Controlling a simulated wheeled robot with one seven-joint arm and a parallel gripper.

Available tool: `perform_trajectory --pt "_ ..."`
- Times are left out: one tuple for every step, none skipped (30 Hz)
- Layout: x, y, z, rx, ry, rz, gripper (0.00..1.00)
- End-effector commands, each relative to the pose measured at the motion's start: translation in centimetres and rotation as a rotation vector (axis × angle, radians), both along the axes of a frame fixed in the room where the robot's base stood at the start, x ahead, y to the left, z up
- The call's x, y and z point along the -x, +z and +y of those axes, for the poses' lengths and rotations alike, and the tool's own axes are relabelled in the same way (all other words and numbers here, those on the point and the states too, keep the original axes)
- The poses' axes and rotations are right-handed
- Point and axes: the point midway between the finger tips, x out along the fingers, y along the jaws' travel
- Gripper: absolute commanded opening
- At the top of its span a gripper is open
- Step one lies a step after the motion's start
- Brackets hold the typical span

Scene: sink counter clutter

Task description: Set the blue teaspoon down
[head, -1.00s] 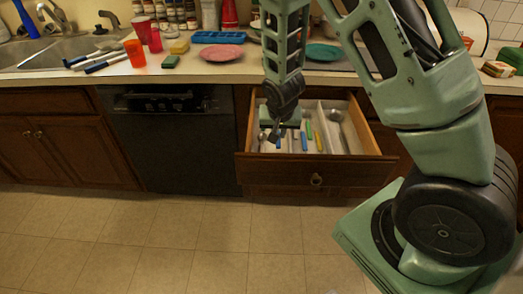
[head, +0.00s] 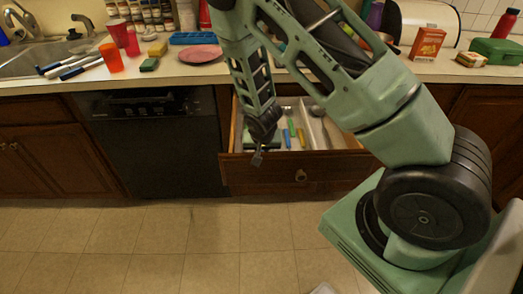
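My gripper (head: 257,158) hangs at the front left of the open drawer (head: 300,172), near its front edge. Its fingers are small and dark here, and I cannot tell whether they are open, shut or holding something. Inside the drawer lie several utensils with coloured handles. I cannot tell whether the blue one is the teaspoon. A large grey utensil (head: 319,114) lies to the right.
The counter above holds a pink plate (head: 201,54), a blue tray (head: 193,38), red cups, a sponge (head: 157,48) and long-handled utensils (head: 68,66) by the sink (head: 40,60). An orange-red box (head: 427,44) and a green box (head: 498,52) stand right. The floor before the drawer is clear.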

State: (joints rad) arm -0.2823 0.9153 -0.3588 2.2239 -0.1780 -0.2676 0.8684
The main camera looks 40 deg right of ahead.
Motion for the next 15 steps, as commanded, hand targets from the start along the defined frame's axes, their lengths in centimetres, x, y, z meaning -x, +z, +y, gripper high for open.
perform_trajectory --pt "0.00 -0.31 -0.01 0.000 -0.001 0.000 0.00" --pt "0.00 -0.40 0.00 0.000 -0.001 0.000 0.00" --pt "-0.01 -0.23 0.00 0.000 -0.001 0.000 0.25" --pt "0.00 -0.22 0.00 0.000 -0.001 0.000 0.33" --pt "0.00 -0.22 0.00 0.000 -0.001 0.000 0.35" --pt "0.01 -0.22 -0.01 0.000 -0.001 0.000 0.35" --pt "0.01 -0.22 -0.01 0.000 -0.001 0.000 0.35" --pt "0.01 -0.22 -0.01 0.000 -0.001 0.000 0.35" --pt "0.00 -0.20 -0.01 0.000 0.000 0.000 0.35" --pt "0.01 -0.21 -0.01 0.000 -0.001 0.000 0.35" --pt "0.00 -0.20 -0.01 0.000 0.000 0.000 0.35" --pt "0.00 -0.18 -0.01 0.000 0.000 0.000 0.35" --pt "0.00 -0.12 -0.01 0.000 0.000 0.000 0.35" --pt "0.01 0.00 -0.01 0.000 0.000 0.000 0.35" --pt "-0.01 0.24 -0.01 0.000 0.000 0.000 0.35"
